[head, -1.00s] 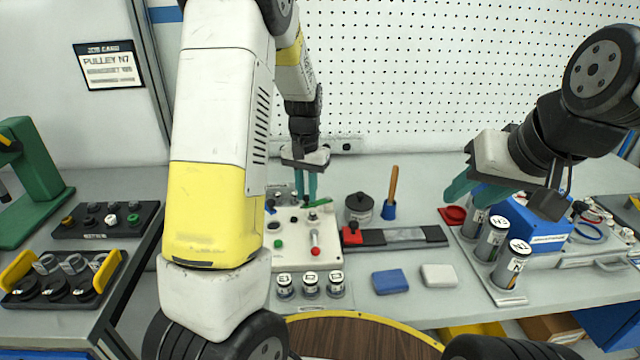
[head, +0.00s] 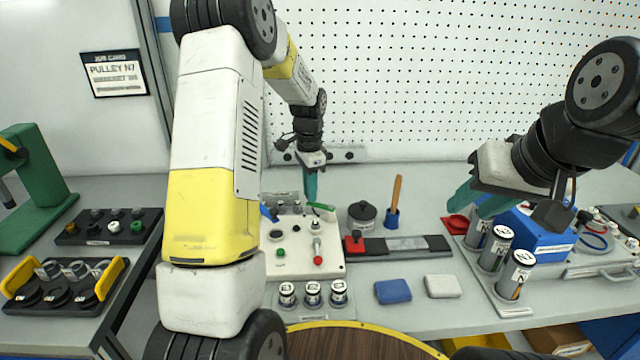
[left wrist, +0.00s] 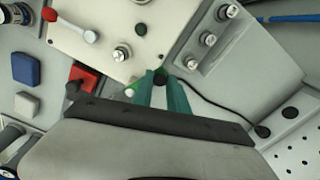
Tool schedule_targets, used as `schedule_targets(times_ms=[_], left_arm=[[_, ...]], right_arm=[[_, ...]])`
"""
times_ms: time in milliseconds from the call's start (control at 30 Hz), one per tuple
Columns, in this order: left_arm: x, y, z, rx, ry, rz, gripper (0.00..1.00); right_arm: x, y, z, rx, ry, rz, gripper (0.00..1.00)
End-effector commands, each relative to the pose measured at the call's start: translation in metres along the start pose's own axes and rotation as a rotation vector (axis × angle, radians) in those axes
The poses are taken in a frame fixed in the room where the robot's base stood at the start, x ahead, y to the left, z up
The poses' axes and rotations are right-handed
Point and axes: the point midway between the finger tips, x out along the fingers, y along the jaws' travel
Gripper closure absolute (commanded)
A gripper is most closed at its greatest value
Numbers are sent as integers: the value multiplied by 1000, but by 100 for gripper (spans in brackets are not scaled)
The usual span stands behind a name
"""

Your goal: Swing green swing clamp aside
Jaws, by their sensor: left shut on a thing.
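The green swing clamp (head: 322,206) is a small green arm at the back right of the white fixture plate (head: 296,262). My left gripper (head: 311,198) stands over it, fingers pointing down. The fingers partly hide the clamp in both views. My right gripper (head: 482,206) is open and empty at the right, above the area of the labelled canisters.
A blue clamp (head: 268,212) and a red-knobbed lever (head: 317,246) are on the plate. A black lidded pot (head: 362,215), a wooden-handled tool (head: 395,200) and a red block (head: 354,244) stand to its right. Labelled canisters (head: 496,250) are farther right.

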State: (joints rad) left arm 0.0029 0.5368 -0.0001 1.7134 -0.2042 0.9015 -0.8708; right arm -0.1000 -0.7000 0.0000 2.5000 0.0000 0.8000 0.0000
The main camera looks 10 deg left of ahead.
Motion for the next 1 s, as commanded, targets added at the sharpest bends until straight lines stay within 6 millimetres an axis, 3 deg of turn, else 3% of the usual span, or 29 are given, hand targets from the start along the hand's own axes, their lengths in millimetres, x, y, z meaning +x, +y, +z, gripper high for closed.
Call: schedule_targets(times_ms=[700,733,800,833,1000], left_arm=[[-1,-5,-4,76,2,-5,100],[-1,-5,-4,76,2,-5,77],[-1,-4,-4,76,2,-4,63],[-1,-4,-4,75,2,-4,59],[0,-4,-4,75,1,-2,59]], right_arm=[[0,0,0,0,0,0,64],[0,0,0,0,0,0,64],[0,0,0,0,0,0,64],[0,0,0,0,0,0,64],[0,0,0,0,0,0,64]])
